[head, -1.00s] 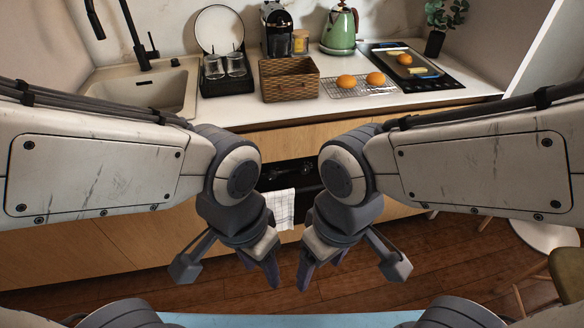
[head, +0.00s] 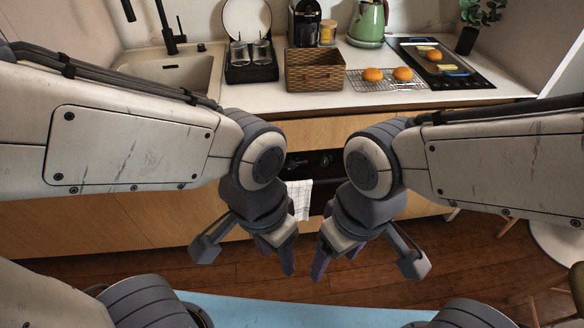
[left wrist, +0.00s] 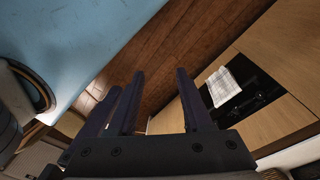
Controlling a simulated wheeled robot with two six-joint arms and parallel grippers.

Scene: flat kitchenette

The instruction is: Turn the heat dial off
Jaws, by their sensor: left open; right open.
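A black oven (head: 321,182) is set into the wooden cabinet front below the counter. Its dark control panel (head: 322,158) shows between my two arms, with small dark knobs on it; which one is the heat dial, and its setting, is too small to tell. The oven also shows in the left wrist view (left wrist: 257,92). My left gripper (head: 277,261) is open and empty, in front of and below the panel, apart from it. Its fingers show in the left wrist view (left wrist: 160,98). My right gripper (head: 336,262) is open and empty beside it, also apart from the oven.
A white checked towel (head: 300,199) hangs on the oven front. Wooden floor (head: 390,280) lies open before the cabinets.

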